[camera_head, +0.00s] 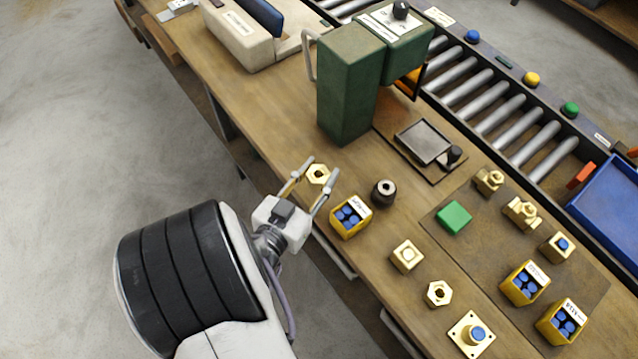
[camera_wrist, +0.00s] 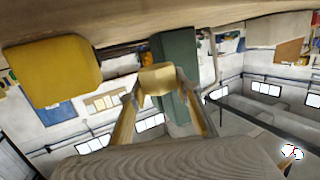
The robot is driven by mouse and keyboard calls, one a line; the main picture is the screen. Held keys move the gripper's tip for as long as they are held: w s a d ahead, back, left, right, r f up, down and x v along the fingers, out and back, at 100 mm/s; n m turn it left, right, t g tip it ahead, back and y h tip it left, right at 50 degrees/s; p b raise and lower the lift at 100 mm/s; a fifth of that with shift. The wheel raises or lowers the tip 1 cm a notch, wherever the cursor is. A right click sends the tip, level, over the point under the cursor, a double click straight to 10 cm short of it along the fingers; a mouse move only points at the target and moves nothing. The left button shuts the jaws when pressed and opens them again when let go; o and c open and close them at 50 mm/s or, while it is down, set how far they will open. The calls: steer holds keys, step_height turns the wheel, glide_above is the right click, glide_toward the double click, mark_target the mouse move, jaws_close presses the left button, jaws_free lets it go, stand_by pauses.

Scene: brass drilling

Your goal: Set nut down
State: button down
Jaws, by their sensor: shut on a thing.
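A brass hex nut (camera_head: 318,174) is between the two fingers of my gripper (camera_head: 321,177), near the front edge of the wooden bench (camera_head: 285,125). My gripper is shut on this nut. In the wrist view the nut (camera_wrist: 158,79) sits between the fingertips (camera_wrist: 160,84), in front of a green machine column. Whether the nut touches the bench top is hard to tell. A second brass hex nut (camera_head: 438,293) lies on the bench further right and nearer the front.
A yellow bin with blue pieces (camera_head: 350,217) and a dark round part (camera_head: 384,192) stand just right of my gripper. A green machine (camera_head: 347,90) stands behind it. A square brass block (camera_head: 407,256) lies further right. Bare bench lies left of my gripper.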

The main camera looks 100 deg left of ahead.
mark_target(318, 193)
steer(key=shift+f, duration=0.3)
steer(key=shift+f, duration=0.15)
steer(key=shift+f, duration=1.95)
steer(key=shift+f, duration=0.1)
steer(key=c, duration=1.8)
jaws_free()
steer(key=shift+v, duration=6)
steer(key=shift+o, duration=0.4)
